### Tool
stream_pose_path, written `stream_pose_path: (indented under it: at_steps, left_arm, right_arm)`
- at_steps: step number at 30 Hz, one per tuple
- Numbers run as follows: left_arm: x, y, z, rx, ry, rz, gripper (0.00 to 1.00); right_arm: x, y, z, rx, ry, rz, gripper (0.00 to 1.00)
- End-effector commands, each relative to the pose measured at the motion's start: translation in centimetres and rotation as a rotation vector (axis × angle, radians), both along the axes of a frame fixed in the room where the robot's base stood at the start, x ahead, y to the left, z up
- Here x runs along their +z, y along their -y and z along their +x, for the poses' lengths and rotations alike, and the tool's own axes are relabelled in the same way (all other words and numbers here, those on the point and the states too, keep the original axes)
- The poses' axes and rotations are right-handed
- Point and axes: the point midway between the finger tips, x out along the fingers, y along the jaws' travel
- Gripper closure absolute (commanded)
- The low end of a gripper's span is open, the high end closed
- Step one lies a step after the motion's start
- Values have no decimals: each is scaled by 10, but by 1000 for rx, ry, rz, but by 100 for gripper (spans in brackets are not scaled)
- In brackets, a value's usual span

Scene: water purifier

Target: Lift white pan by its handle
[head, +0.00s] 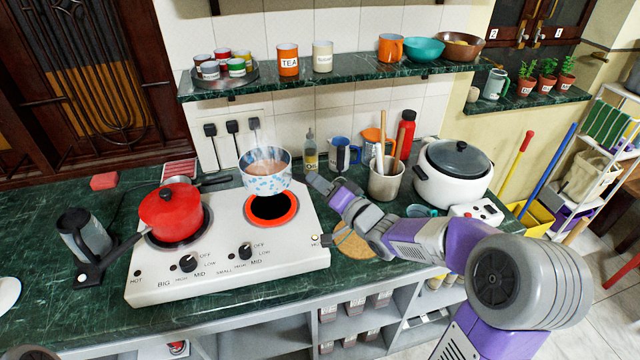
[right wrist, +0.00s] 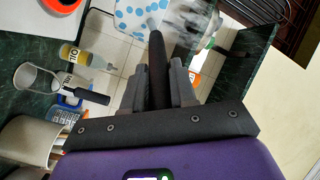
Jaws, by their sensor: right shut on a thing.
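The white pan (head: 265,184) with blue spots holds a pinkish, steaming liquid. It appears to hang level above the back of the glowing right burner (head: 272,208), whose ring shows almost whole below it. My right gripper (head: 314,182) is at the pan's right side. In the right wrist view the fingers (right wrist: 158,92) close on both sides of the pan's dark handle (right wrist: 157,62), and the spotted pan wall (right wrist: 138,16) shows beyond. In the head view the handle is mostly hidden by the gripper.
A red pot (head: 170,212) sits on the left burner of the white stove (head: 215,275). An oil bottle (head: 310,152), a blue mug (head: 343,153) and a utensil holder (head: 384,183) stand behind my right gripper. A shelf (head: 340,72) runs above. A white cooker (head: 452,180) stands right.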

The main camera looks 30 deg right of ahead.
Motion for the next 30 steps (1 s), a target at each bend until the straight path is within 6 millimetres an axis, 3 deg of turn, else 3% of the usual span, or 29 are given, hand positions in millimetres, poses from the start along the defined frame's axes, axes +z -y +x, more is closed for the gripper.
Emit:
stream_pose_path:
  at_steps: [20,30]
  left_arm:
    - [29,0,0,0,0,0,57]
    - [29,0,0,0,0,0,57]
  right_arm:
    - [33,0,0,0,9,1,100]
    - [33,0,0,1,8,1,100]
